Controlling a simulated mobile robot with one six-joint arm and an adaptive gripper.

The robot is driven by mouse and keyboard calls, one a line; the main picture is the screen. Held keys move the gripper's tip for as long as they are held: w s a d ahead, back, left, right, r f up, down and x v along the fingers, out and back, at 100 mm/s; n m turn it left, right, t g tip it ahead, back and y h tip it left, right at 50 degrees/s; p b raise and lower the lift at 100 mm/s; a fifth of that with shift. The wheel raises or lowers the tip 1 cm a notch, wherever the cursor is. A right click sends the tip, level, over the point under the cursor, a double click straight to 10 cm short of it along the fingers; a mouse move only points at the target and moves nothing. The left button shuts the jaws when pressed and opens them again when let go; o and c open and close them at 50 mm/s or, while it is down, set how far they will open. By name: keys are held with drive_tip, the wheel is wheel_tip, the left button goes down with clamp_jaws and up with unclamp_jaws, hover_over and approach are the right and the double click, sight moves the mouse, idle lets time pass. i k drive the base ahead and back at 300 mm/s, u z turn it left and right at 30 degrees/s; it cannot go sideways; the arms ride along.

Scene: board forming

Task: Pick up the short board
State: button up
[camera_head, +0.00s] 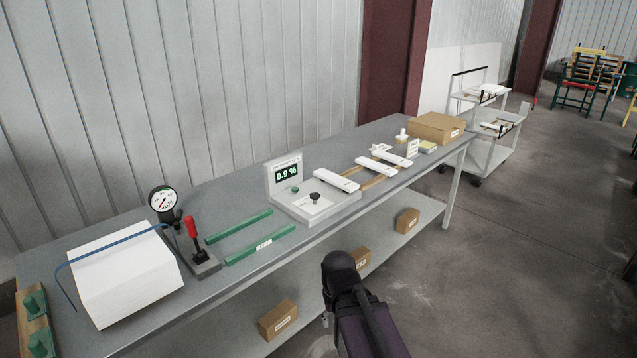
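Several white boards lie on the long grey workbench (233,210). One white board (337,180) rests on the back part of the grey meter stand (318,211), whose display reads 0.9 %. Two more white boards, a nearer one (376,167) and a farther one (391,158), lie across wooden rails to the right of the stand. I cannot tell which is the short board. A dark part of my arm shows at the bottom centre, in front of the bench and apart from the boards. I cannot make out my gripper's fingers.
A white block-shaped machine (130,277), a gauge (163,200), a red-handled lever (193,235) and green rails (262,245) occupy the bench's left half. A cardboard box (436,127) stands at its far end. Cartons sit on the lower shelf. A cart (488,115) stands beyond; open floor lies right.

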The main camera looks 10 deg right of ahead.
sight(348, 185)
drive_tip(key=u, duration=0.3)
drive_tip(key=i, duration=1.5)
